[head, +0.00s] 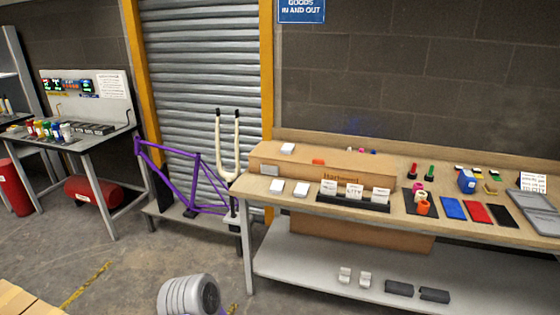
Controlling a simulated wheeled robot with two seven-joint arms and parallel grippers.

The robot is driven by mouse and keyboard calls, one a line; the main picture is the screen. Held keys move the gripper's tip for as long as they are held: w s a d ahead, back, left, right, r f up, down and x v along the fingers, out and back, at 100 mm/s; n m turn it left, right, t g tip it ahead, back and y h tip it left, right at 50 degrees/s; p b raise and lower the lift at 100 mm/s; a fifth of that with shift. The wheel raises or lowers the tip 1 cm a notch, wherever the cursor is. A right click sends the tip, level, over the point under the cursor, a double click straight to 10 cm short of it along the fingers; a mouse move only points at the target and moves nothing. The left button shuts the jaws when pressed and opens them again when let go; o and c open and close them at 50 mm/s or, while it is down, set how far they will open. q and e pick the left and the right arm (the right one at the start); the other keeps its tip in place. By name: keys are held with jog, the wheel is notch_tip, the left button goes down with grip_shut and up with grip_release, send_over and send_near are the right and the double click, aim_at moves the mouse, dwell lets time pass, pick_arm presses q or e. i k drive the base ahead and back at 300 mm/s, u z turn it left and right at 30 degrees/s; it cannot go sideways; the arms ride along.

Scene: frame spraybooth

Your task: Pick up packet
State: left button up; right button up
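No single item is clearly marked as the packet. Flat blue (453,208), red (477,213) and black (503,216) pieces lie side by side on the right part of the bench. Neither of my grippers shows in the head view.
A black rack with white cards (354,193) stands at the bench front. A blue container (466,180) and a grey tray (536,214) are to the right. A purple bicycle frame (180,180) stands left of the bench. Concrete floor (130,255) is open at left.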

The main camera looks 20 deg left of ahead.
aim_at(288, 148)
jog(key=u, duration=1.15)
jog(key=i, duration=1.25)
jog(key=u, duration=0.1)
